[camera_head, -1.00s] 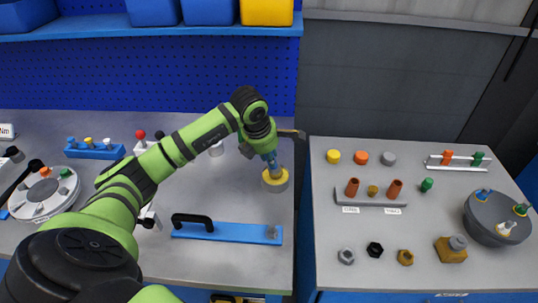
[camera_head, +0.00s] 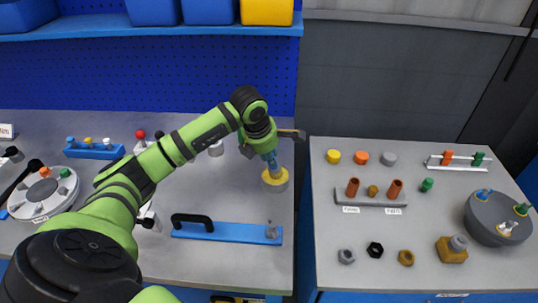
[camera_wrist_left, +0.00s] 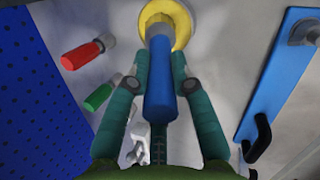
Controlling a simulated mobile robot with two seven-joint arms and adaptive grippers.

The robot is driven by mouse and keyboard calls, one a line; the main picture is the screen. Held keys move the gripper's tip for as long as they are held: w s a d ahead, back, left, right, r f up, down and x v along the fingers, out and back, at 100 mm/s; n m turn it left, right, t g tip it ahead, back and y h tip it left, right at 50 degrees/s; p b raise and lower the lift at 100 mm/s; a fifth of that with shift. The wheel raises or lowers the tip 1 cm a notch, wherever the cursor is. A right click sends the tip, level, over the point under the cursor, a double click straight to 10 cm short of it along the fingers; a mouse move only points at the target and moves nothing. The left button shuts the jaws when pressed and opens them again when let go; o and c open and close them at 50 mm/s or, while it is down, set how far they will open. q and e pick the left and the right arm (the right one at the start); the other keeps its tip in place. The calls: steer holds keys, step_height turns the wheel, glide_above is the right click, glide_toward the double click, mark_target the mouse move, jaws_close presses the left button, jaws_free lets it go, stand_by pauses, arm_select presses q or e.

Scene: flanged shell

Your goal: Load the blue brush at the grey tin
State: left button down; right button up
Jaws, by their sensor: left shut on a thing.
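My left gripper (camera_wrist_left: 159,82) is shut on the blue brush (camera_wrist_left: 160,85), which also shows in the head view (camera_head: 270,157). The brush points down, its grey lower part at a round tin (camera_head: 275,184) that looks yellow on top. In the left wrist view the tin (camera_wrist_left: 181,22) shows as a yellow ring around the brush's lower end. The bristle tip is hidden, so I cannot tell how deep it reaches. My right gripper is not in view.
A blue board (camera_head: 225,231) with a black handle lies in front of the tin. A red-handled piece (camera_wrist_left: 82,55) and a green-handled piece (camera_wrist_left: 98,97) stand nearby. A gap separates this bench from the right table (camera_head: 390,270), which bears several small parts.

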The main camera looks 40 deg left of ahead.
arm_select(q)
steer(key=shift+f, duration=0.1)
steer(key=shift+r+p, duration=0.55)
steer(key=shift+r, duration=0.2)
steer(key=shift+r+p, duration=1.6)
steer(key=shift+r, duration=1.25)
steer(key=shift+d+f+m, duration=0.1)
steer(key=shift+d+m, duration=0.25)
steer(key=shift+m, duration=0.05)
steer(key=s+d+r+m+g+h, duration=0.1)
steer(key=s+d+m+g, duration=0.2)
steer(key=s+d+m, duration=0.4)
steer(key=s+d+r+m+g+h, duration=0.1)
steer(key=s+d+m+g, duration=0.3)
steer(key=m, duration=1.6)
steer(key=s+d, duration=0.3)
steer(key=d, duration=0.2)
steer(key=shift+s+d+m+h+b, duration=0.15)
steer(key=shift+d+m+h+b, duration=0.15)
steer(key=shift+m+b, duration=0.1)
